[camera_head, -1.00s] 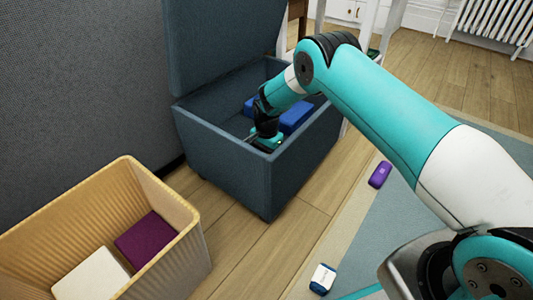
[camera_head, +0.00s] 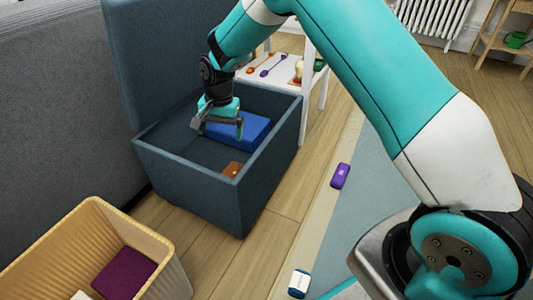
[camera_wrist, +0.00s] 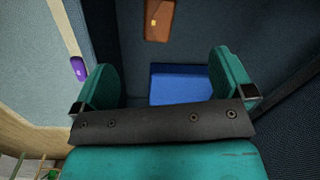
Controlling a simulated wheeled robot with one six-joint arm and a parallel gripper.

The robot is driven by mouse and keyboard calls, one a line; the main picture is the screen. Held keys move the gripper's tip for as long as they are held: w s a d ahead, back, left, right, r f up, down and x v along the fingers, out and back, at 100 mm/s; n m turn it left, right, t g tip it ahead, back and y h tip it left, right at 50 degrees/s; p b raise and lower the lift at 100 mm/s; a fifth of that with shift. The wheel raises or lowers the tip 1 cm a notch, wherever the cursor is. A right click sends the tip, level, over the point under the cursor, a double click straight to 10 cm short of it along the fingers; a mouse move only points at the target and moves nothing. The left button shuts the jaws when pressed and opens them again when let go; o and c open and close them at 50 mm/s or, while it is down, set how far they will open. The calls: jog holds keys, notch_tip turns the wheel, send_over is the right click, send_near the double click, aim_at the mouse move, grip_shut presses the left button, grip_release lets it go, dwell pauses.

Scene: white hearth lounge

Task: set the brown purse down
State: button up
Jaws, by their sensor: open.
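The brown purse (camera_head: 232,169) lies inside the open dark blue-grey storage box (camera_head: 190,185), near its front wall. It also shows in the wrist view (camera_wrist: 159,20) as a brown block with a small yellow clasp, on the box floor. My gripper (camera_head: 219,128) is over the box, above a blue item (camera_head: 252,131) in it. The gripper is open and empty, and its fingers (camera_wrist: 165,88) are wide apart in the wrist view. The purse is apart from the fingers. Its lower part is hidden by the box wall in the head view.
The box's raised lid (camera_head: 160,55) stands behind it. A ribbed tan bin (camera_head: 165,250) holding a maroon block (camera_head: 124,272) is at front left. A purple item (camera_head: 340,175) and a small white-and-blue item (camera_head: 299,283) lie on the floor at right. A white shelf (camera_head: 318,70) stands behind.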

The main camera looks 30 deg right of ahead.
jog(key=s+a+r+n+y, duration=0.2)
jog(key=s+r+n, duration=0.6)
jog(key=s+r, duration=0.9)
jog(key=s+r+n, duration=0.1)
jog(key=s+n, duration=0.2)
jog(key=s, duration=0.6)
jog(key=s+r+n+y, duration=0.1)
jog(key=s+r+n, duration=0.1)
jog(key=s, duration=0.7)
jog(key=shift+n, duration=0.7)
